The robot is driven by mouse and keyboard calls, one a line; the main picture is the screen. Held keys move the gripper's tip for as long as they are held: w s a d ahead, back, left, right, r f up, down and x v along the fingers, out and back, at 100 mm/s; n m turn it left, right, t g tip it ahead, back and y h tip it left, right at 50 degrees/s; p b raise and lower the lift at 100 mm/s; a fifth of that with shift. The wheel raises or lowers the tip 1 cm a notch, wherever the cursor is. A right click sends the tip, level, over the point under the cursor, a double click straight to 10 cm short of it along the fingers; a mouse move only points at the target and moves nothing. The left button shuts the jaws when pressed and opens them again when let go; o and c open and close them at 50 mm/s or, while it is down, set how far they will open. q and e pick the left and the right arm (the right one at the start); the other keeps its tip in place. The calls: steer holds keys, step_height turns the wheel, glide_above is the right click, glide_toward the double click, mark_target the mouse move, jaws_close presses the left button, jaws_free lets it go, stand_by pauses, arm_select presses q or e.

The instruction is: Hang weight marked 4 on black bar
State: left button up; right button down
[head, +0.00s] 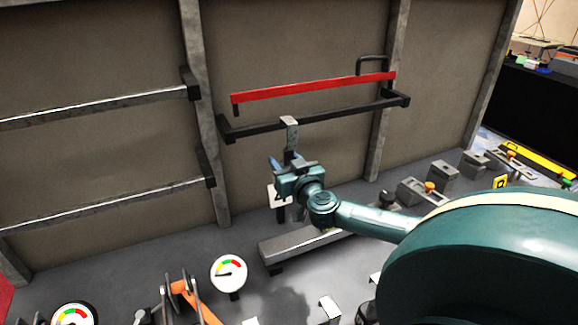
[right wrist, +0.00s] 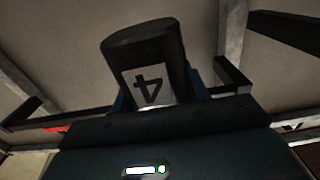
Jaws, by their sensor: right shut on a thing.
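The weight marked 4 is a dark cylinder (right wrist: 145,50) with a white label (right wrist: 148,85) in the right wrist view. In the head view its white label (head: 274,197) shows partly behind my right gripper (head: 290,165). My right gripper is shut on the weight. The weight's grey metal hook (head: 289,122) rises above the gripper and overlaps the black bar (head: 340,114) left of its middle. I cannot tell whether the hook rests on the bar or stands in front of it. My left gripper is not in view.
A red bar (head: 315,87) runs just above the black bar. Two grey bars (head: 110,102) are on the left panel. Below are a round gauge (head: 229,273), an orange-and-grey mechanism (head: 185,300) and a grey block (head: 300,246). Several grey blocks with knobs stand at right.

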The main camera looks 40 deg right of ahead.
steer(key=w+d+f+b, duration=0.1)
steer(key=w+d+f, duration=0.1)
steer(key=w, duration=0.4)
steer(key=shift+w, duration=0.35)
stand_by(0.5)
stand_by(0.4)
steer(key=c, duration=0.9)
jaws_free()
steer(key=shift+s, duration=0.1)
steer(key=shift+o, duration=1.3)
steer(key=v, duration=1.3)
steer(key=shift+p, duration=0.45)
steer(key=shift+s, duration=0.1)
